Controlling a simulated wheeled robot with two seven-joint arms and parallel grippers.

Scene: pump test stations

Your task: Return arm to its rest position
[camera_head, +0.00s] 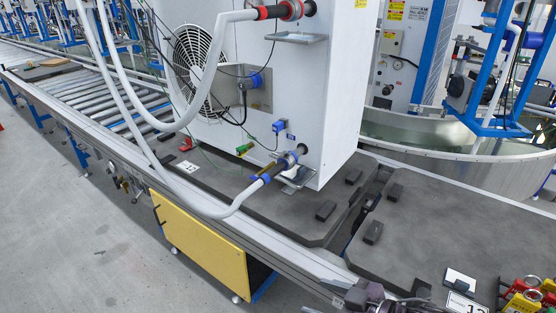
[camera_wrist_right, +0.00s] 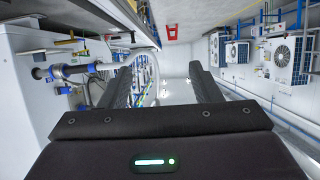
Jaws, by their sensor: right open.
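My right gripper (camera_wrist_right: 170,66) is open in the right wrist view, with two dark fingers spread and nothing between them. In the head view a small dark part of it (camera_head: 372,298) shows at the bottom edge, at the near side of the conveyor, partly cut off by the frame. It is apart from the white pump unit (camera_head: 318,90). My left gripper is not in view.
White hoses join the unit at a red fitting (camera_head: 275,12) and a blue fitting (camera_head: 288,160). Dark pallets (camera_head: 430,225) lie on the conveyor. Red and yellow padlock-like items (camera_head: 525,298) sit at lower right. The grey floor (camera_head: 75,235) at left is clear.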

